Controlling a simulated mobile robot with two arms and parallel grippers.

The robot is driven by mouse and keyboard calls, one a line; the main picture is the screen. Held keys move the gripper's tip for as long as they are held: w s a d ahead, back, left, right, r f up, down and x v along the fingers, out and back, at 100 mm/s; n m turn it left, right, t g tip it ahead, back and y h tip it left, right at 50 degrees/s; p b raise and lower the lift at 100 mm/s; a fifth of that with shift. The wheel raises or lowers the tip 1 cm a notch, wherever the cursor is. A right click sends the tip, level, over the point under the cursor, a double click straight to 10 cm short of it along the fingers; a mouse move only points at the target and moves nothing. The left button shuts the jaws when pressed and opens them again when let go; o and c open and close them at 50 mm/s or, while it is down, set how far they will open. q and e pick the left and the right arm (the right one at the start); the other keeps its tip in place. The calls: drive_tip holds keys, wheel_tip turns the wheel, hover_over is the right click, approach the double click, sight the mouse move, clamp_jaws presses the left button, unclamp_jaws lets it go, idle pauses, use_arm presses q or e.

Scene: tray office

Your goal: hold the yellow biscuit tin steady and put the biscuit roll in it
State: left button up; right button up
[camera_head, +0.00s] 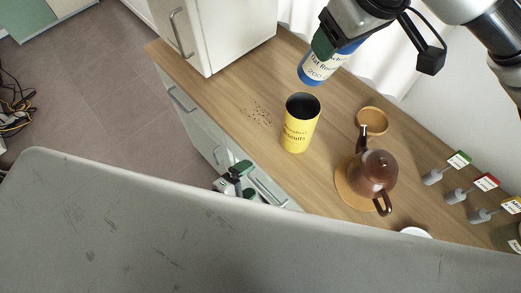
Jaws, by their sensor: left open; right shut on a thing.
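The yellow biscuit tin (298,133) stands upright on the wooden counter, its dark open mouth facing up. The biscuit roll (319,66), white and blue with printed text, hangs tilted above and slightly right of the tin, apart from it. My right gripper (327,45) is shut on the biscuit roll near its upper part. My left gripper (236,174) is open and low by the counter's front edge, to the lower left of the tin and not touching it. Part of it is hidden behind the grey surface in the foreground.
A brown teapot (378,171) stands on a round wooden mat (345,186) right of the tin, with a small wooden bowl (373,121) behind it. Several labelled grey holders (455,196) stand at right. A white cabinet (225,38) is at back left. Dark crumbs lie left of the tin.

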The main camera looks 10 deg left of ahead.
sight(289, 129)
use_arm(q)
drive_tip(key=w+d+r+n+t+h, duration=0.1)
drive_tip(key=d+r+n, duration=0.1)
drive_tip(key=r+n, duration=0.5)
drive_tip(key=w+d+r+n+t+h, duration=0.1)
drive_tip(key=w+d+r+n+t, duration=0.1)
drive_tip(key=r+n, duration=0.45)
drive_tip(key=x, duration=1.1)
drive_tip(key=shift+w+d+r, duration=0.1)
drive_tip(key=shift+w+r, duration=0.05)
drive_tip(key=shift+r, duration=0.05)
drive_tip(key=shift+c, duration=0.2)
drive_tip(key=c, duration=0.8)
use_arm(e)
wheel_tip(289, 129, down, 12)
drive_tip(key=o, duration=1.1)
drive_tip(key=shift+r, duration=0.1)
